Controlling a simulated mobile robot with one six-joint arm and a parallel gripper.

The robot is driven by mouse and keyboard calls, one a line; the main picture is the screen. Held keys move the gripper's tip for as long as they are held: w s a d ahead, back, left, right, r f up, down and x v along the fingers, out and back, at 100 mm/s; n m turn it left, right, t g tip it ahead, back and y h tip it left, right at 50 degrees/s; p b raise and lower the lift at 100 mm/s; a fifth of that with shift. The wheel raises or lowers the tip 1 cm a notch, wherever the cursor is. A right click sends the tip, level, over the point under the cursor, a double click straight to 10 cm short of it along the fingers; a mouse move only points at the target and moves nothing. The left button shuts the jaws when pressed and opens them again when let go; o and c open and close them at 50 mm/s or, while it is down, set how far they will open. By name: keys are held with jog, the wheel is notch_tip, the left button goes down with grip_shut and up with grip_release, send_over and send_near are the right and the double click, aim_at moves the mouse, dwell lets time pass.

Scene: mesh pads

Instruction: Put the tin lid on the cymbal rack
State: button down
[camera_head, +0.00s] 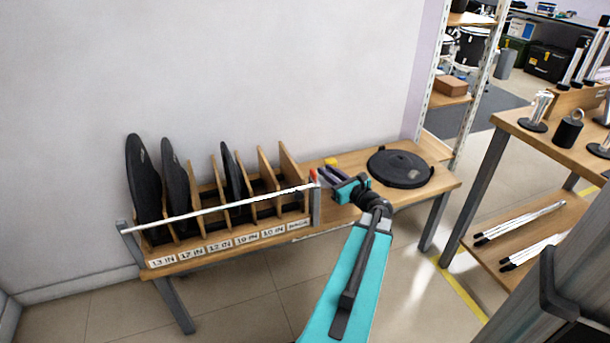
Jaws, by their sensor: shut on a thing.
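My teal gripper (346,188) is low over the bench, just right of the rack's right end post. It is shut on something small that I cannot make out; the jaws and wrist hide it. I cannot pick out a tin lid for certain. A slotted wooden rack (233,238) with size labels along its front stands on the left part of the bench; it holds upright black round pads (143,175), and some slots look empty. Nothing in view is clearly marked as a cymbal rack.
A flat black disc (400,167) lies on the bench right of my gripper. A pale rail (220,208) crosses the rack's front. Small yellow (331,161) and red (313,176) items sit beside the gripper. A wooden table (520,122) with metal parts stands at right. Open floor lies in front.

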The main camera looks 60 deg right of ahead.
jog(key=b+x, duration=0.3)
jog(key=x, duration=1)
jog(key=shift+d+f, duration=0.25)
jog(key=shift+d, duration=0.05)
jog(key=shift+w, duration=0.15)
jog(key=shift+w+d+f, duration=0.1)
jog(key=shift+w+d, duration=0.1)
jog(key=shift+w, duration=0.25)
jog(key=shift+w+f+b, duration=0.2)
jog(key=shift+f+b, duration=1)
jog(key=shift+f, duration=0.55)
jog(key=shift+f, duration=0.6)
jog(key=c, duration=1.6)
grip_release()
